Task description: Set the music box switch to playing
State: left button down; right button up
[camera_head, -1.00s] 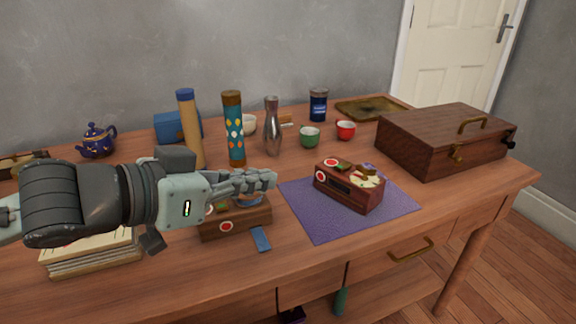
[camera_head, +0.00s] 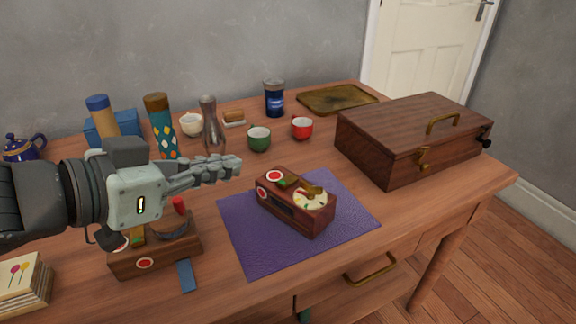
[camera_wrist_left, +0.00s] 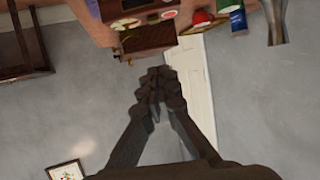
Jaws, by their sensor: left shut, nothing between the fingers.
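In the head view a small dark-red wooden box (camera_head: 290,213), which looks like the music box, sits on a purple mat (camera_head: 245,250). Its top has a brass-coloured lever, a red disc with a white rim, a green mark and a pale round dial. I cannot tell which way its switch is set. My left gripper (camera_head: 236,166) is shut and empty, to the left of this box and apart from it. Its shut fingers also show in the wrist view (camera_wrist_left: 157,86). My right gripper is not in view.
A similar brown wooden box (camera_head: 160,252) stands below my left gripper, with a blue strip (camera_head: 187,276) at its front. A large wooden case (camera_head: 420,135) is at the right. The mat's front is clear.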

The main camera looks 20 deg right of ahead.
pick_arm(q)
jog(key=shift+w+d, duration=0.1)
jog(key=shift+d, duration=0.1)
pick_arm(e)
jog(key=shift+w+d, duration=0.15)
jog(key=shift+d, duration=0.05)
pick_arm(q)
send_over(287, 180)
jog(key=s+a, duration=0.2)
jog(key=a, duration=0.1)
jog(key=f, duration=0.3)
jog(key=shift+w+d+f, duration=0.25)
jog(key=f, duration=0.4)
jog(key=shift+s+a, duration=0.1)
jog(key=shift+a, duration=0.15)
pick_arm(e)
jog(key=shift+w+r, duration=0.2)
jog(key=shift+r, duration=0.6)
